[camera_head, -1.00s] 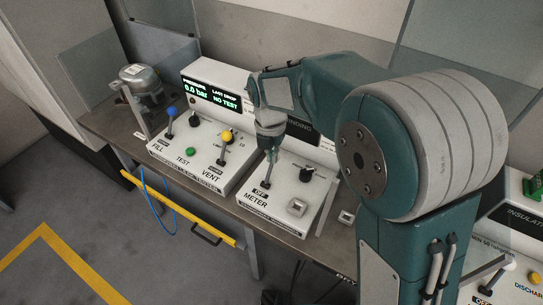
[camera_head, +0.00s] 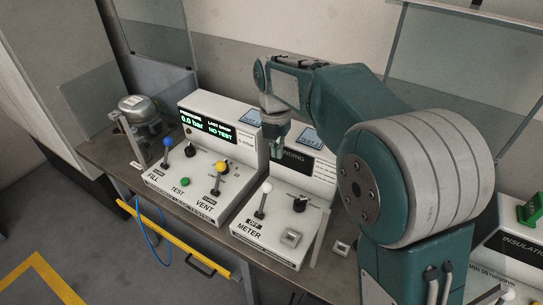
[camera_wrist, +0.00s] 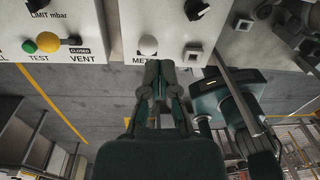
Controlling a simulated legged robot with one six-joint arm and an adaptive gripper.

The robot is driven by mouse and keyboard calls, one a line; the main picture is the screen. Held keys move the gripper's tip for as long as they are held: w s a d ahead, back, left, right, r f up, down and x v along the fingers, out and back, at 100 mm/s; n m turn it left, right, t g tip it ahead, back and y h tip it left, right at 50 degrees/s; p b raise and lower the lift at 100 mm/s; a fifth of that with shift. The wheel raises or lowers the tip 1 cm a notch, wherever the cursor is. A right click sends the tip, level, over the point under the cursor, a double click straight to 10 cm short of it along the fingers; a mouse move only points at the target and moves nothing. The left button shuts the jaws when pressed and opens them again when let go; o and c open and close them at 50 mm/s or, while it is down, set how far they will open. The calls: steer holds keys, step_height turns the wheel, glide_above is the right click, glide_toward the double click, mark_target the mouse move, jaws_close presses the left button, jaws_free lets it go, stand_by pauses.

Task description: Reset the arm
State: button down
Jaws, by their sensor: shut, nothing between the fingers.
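My teal arm reaches across the right side of the head view, bent over the bench. My gripper (camera_head: 276,150) points down, shut and empty, above and behind the white-knobbed METER lever (camera_head: 264,190). In the head view there is a clear gap between the fingers and the lever knob. In the wrist view my gripper (camera_wrist: 160,78) shows its fingers together, and the white knob (camera_wrist: 148,44) is just beyond their tips. The meter box (camera_head: 285,222) reads OFF at its lever.
The leak tester (camera_head: 196,183) stands left of the meter box, with blue-knobbed FILL and yellow-knobbed VENT levers and a green TEST button. A metal compressor (camera_head: 140,108) sits at the bench's left end. Clear panels rise behind the bench. An insulation tester (camera_head: 522,240) is at the right.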

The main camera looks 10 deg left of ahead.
stand_by(0.3)
steer(key=s+d+r+m+t+y, duration=0.1)
steer(key=s+d+r+m+t, duration=0.1)
steer(key=s+d+r+m, duration=0.4)
steer(key=s+d+r+m+t, duration=0.1)
steer(key=s+d+m, duration=0.3)
steer(key=d+m, duration=0.45)
steer(key=s+d+f+m+t, duration=0.1)
steer(key=s+d+m, duration=0.2)
steer(key=s+m, duration=0.4)
steer(key=s+d+f+m+t, duration=0.1)
steer(key=s+d+m+t, duration=0.1)
steer(key=s+m, duration=0.5)
steer(key=d+m, duration=0.1)
steer(key=m, duration=0.3)
steer(key=shift+d+f+m, duration=0.2)
steer(key=shift+d+m, duration=0.1)
steer(key=shift+m, duration=0.05)
